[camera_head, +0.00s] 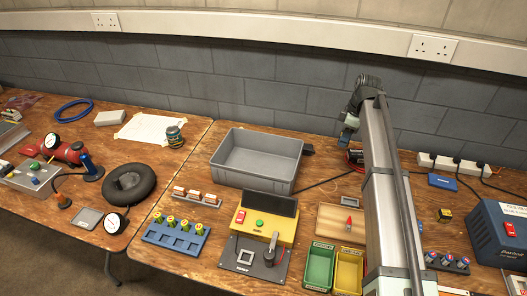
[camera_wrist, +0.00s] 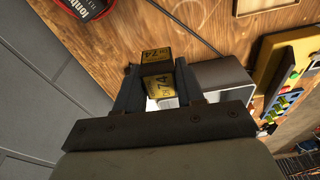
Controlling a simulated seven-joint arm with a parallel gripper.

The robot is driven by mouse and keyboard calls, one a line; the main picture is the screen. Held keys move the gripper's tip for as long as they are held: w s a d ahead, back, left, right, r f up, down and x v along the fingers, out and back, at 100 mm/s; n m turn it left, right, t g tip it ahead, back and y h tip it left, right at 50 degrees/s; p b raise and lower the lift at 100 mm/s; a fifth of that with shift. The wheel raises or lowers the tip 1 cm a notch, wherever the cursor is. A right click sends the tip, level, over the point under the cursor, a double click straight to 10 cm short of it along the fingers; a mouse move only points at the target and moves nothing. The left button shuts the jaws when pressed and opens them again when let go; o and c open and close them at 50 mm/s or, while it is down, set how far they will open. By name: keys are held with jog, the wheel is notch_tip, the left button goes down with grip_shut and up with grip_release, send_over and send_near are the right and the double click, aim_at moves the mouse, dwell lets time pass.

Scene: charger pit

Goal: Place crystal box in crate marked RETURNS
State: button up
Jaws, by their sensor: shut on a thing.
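A small dark box with yellow labels reading "74" (camera_wrist: 158,82) sits between the fingers of my gripper (camera_wrist: 158,88) in the wrist view. Two labelled faces show, and my gripper is shut on it. In the head view my wrist is near the back wall, right of the grey crate; the fingers and held box are not clear there. A large open grey crate (camera_head: 225,174) stands at the back middle and looks empty. A green bin (camera_head: 319,268) and a yellow bin (camera_head: 348,272) stand at the front. Their labels are too small to read.
A yellow control box (camera_head: 268,225) stands in front of the grey crate, with a wooden tray (camera_head: 328,216) to its right. A red round container (camera_wrist: 90,7) is near the wall. A blue power unit (camera_head: 495,235) is at far right. My arm hides some table.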

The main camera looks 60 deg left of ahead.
jog(key=s+a, duration=1)
jog(key=s, duration=0.3)
jog(key=n, duration=0.1)
send_over(258, 171)
jog(key=shift+w+f, duration=0.15)
jog(key=shift+f, duration=7.5)
jog(key=shift+f, duration=0.1)
jog(key=o, duration=1)
jog(key=r, duration=0.4)
jog(key=d+r, duration=0.1)
jog(key=r, duration=0.3)
jog(key=w+r, duration=0.1)
jog(key=r, duration=0.3)
jog(key=shift+w+d, duration=0.1)
jog(key=shift+d, duration=0.1)
